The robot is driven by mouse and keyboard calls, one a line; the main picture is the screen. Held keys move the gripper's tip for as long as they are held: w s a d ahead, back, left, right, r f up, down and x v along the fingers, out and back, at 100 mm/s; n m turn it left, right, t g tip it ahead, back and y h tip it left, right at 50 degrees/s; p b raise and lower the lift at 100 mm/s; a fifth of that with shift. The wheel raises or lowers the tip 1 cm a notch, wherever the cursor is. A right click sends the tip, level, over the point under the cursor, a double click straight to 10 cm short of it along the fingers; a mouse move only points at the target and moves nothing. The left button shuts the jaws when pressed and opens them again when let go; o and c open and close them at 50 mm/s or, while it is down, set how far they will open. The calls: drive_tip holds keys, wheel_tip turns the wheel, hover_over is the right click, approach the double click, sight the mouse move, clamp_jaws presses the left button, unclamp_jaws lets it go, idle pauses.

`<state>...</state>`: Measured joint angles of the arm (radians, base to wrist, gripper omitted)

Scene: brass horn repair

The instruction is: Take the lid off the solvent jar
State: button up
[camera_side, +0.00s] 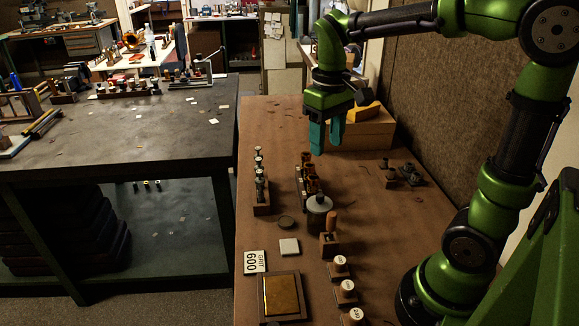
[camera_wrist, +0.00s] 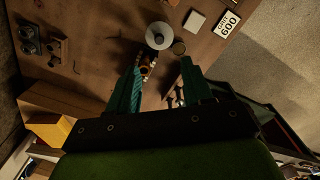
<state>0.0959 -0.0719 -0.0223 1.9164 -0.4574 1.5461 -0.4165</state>
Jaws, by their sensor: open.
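The solvent jar appears to be the dark round jar (camera_side: 319,215) near the middle of the brown bench. Its pale round lid (camera_side: 319,202) sits on top and also shows as a pale disc in the wrist view (camera_wrist: 159,36). My gripper (camera_side: 328,150) is open, teal fingers pointing down, above the bench and behind the jar in the side view. In the wrist view, my gripper (camera_wrist: 161,68) has a clear gap between its fingertips, and the lid lies beyond them. The fingers do not touch the jar.
A dark disc (camera_side: 286,222), a wooden block (camera_side: 329,240) and white-topped pieces (camera_side: 346,291) are near. A box (camera_side: 360,133) stands at the back.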

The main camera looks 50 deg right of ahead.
hover_over(321, 195)
drive_tip(key=f, duration=0.9)
drive_tip(key=shift+s+a, duration=0.3)
drive_tip(key=shift+s, duration=0.05)
drive_tip(key=shift+w+d+f, duration=0.15)
drive_tip(key=shift+w+f, duration=0.05)
drive_tip(key=shift+f, duration=1.2)
drive_tip(key=shift+w+d+f, duration=0.1)
drive_tip(key=shift+w+f, duration=0.1)
drive_tip(key=shift+f, duration=1.15)
drive_tip(key=shift+c, duration=0.3)
clamp_jaws()
